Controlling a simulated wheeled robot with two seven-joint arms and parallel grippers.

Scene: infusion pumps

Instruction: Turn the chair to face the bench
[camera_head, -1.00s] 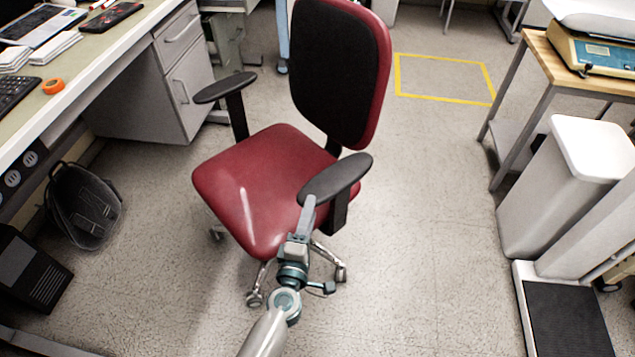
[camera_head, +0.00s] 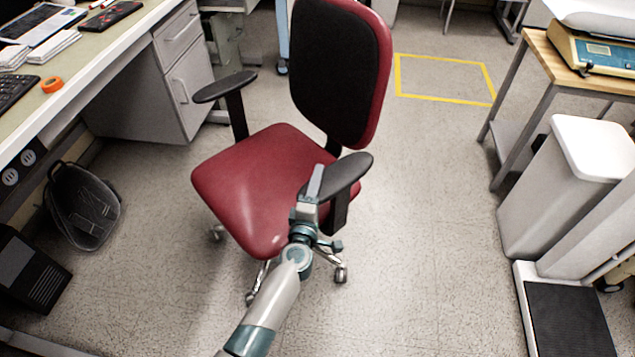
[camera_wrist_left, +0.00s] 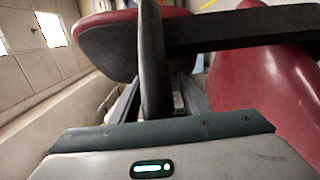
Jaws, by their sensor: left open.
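The red chair (camera_head: 250,175) stands on the floor in the middle of the head view. Its seat points toward the lower left and its black-faced backrest (camera_head: 335,75) is at the upper right. My left gripper (camera_head: 315,180) is open at the front end of the chair's near black armrest (camera_head: 345,175). Whether the fingers touch the armrest I cannot tell. My right gripper is not in view.
The bench (camera_head: 100,60) with drawers runs along the left. A white bin (camera_head: 560,190) and a floor scale (camera_head: 565,320) stand at the right. Floor right of the chair is clear, with a yellow taped square (camera_head: 445,97) behind.

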